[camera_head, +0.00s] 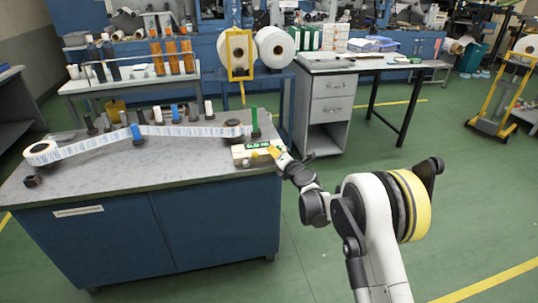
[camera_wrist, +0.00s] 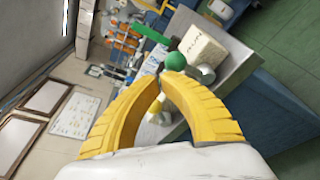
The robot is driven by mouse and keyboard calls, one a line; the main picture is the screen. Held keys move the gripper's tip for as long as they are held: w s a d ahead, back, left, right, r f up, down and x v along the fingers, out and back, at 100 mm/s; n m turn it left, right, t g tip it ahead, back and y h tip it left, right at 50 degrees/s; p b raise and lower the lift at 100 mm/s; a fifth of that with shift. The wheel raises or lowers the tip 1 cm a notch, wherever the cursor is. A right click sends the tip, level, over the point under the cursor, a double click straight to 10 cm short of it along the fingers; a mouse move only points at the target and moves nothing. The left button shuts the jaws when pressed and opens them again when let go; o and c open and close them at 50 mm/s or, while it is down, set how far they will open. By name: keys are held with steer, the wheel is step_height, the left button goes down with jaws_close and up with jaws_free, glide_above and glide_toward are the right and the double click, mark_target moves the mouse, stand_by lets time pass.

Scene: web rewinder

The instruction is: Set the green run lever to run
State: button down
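The white control box (camera_head: 256,152) with a green display sits at the right front corner of the grey bench top. In the wrist view, the box (camera_wrist: 203,50) lies just beyond my fingertips. A round green knob (camera_wrist: 175,61), which looks like the run lever's, is right in front of the tips. Its stem is hidden, and I cannot tell its lever position. My gripper (camera_wrist: 161,78) has yellow fingers that meet at the tips, with nothing visible gripped. I cannot tell whether the tips touch the knob. In the head view, my gripper (camera_head: 276,152) is at the box's right end.
A green post (camera_head: 254,119) stands behind the box. A printed label web (camera_head: 140,133) runs from a roll (camera_head: 42,152) past several coloured posts on the bench (camera_head: 95,180). A grey drawer table (camera_head: 340,65) stands behind.

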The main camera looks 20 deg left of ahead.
mark_target(280, 146)
steer(key=shift+w+d+r, duration=0.15)
steer(key=shift+w+d, duration=0.15)
steer(key=shift+d, duration=0.2)
steer(key=shift+w+d+r, duration=0.1)
steer(key=shift+w+d, duration=0.2)
steer(key=shift+d, duration=0.2)
steer(key=shift+w+d+m, duration=0.3)
steer(key=shift+d+m, duration=0.15)
steer(key=shift+m, duration=0.25)
steer(key=shift+w+d+b, duration=0.1)
steer(key=shift+d+b, duration=0.1)
steer(key=shift+b, duration=0.15)
steer(key=shift+a, duration=0.1)
